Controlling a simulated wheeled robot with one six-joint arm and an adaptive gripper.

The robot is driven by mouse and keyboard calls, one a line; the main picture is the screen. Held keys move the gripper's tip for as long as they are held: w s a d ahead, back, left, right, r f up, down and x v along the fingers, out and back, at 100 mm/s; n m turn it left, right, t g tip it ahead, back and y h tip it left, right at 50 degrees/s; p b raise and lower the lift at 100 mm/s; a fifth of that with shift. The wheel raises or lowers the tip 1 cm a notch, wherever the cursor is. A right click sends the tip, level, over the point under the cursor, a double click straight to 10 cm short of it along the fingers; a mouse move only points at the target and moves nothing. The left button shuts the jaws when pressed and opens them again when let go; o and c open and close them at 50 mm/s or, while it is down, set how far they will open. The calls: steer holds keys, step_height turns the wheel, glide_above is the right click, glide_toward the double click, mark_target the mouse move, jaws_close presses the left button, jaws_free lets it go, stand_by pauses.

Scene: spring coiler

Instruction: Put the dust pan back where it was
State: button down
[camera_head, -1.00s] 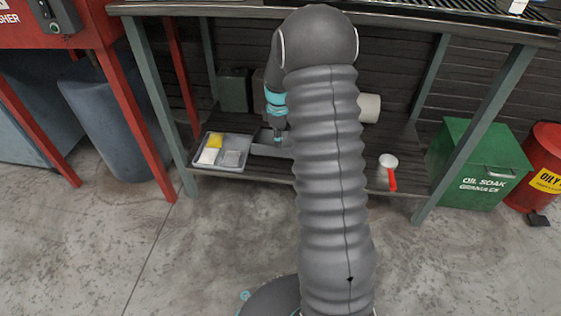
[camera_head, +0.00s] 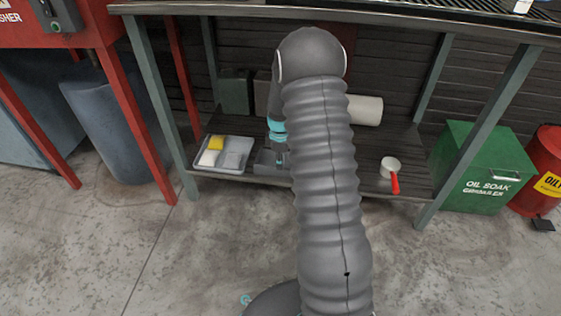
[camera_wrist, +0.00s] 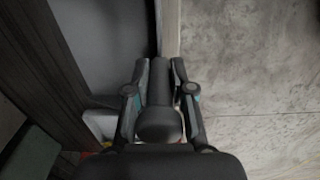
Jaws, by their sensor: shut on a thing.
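The grey dust pan (camera_head: 265,166) is at the front of the lower shelf, just right of the tray, partly hidden behind my arm. In the head view my gripper (camera_head: 281,158) is mostly hidden behind my arm. I cannot tell whether the pan touches the shelf.
The lower shelf (camera_head: 340,180) holds a grey tray (camera_head: 232,168) with yellow and white items, a white roll (camera_head: 366,110), and a white scoop (camera_head: 390,167) with a red handle. A bench leg (camera_head: 160,110) stands left. A green box (camera_head: 480,165) stands right.

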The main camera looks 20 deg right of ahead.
steer(key=c, duration=1)
jaws_free()
